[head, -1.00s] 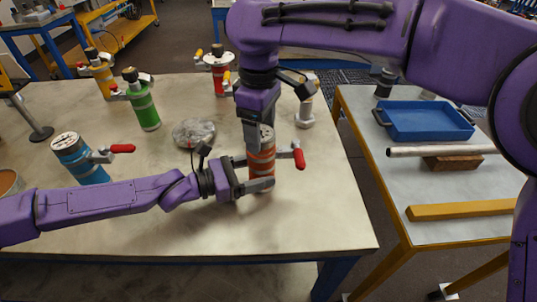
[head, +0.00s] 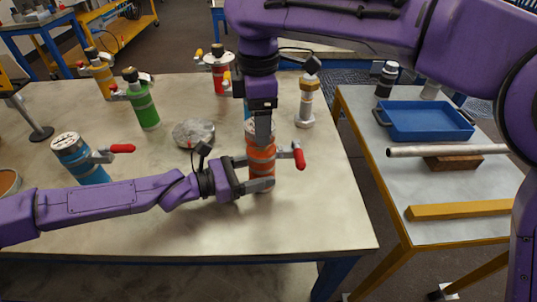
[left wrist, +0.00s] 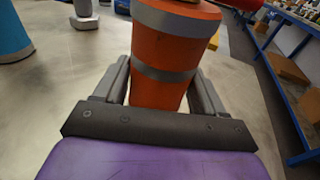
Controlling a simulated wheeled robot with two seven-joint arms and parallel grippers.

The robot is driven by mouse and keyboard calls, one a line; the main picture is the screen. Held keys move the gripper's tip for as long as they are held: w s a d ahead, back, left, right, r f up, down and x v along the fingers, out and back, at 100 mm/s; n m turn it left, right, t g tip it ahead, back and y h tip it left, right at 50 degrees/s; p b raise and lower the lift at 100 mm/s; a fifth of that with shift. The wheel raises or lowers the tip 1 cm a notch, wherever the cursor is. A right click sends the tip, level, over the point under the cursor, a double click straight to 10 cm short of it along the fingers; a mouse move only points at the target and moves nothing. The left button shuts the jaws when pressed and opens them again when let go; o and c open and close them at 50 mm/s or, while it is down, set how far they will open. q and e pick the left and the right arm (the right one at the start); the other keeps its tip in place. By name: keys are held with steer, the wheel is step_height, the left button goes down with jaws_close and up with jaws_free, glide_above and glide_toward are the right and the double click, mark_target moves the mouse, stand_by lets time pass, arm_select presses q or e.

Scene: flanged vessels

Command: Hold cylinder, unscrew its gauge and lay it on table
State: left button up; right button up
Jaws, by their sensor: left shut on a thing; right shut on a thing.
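The orange cylinder (head: 262,165) with grey bands and a red-handled side valve (head: 298,156) stands upright near the table's right front. My left gripper (head: 268,186) is shut on its lower body from the left. The left wrist view shows the orange body (left wrist: 165,55) between the two fingers (left wrist: 158,88). My right gripper (head: 262,130) points straight down over the cylinder's top and is shut on the gauge (head: 256,126). Most of the gauge is hidden by the fingers. I cannot tell how far it is unscrewed.
A blue cylinder (head: 78,160), a green one (head: 144,105), a yellow one (head: 102,75) and a red one (head: 218,75) stand on the table. The table front (head: 190,225) is bare. A side table holds a blue tray (head: 425,122).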

steer(key=shift+r, duration=2.65)
arm_select(q)
steer(key=o, duration=1)
steer(key=v, duration=1)
steer(key=shift+s+a+r, duration=0.1)
steer(key=shift+a, duration=0.3)
steer(key=shift+s+a, duration=0.25)
steer(key=shift+a, duration=0.35)
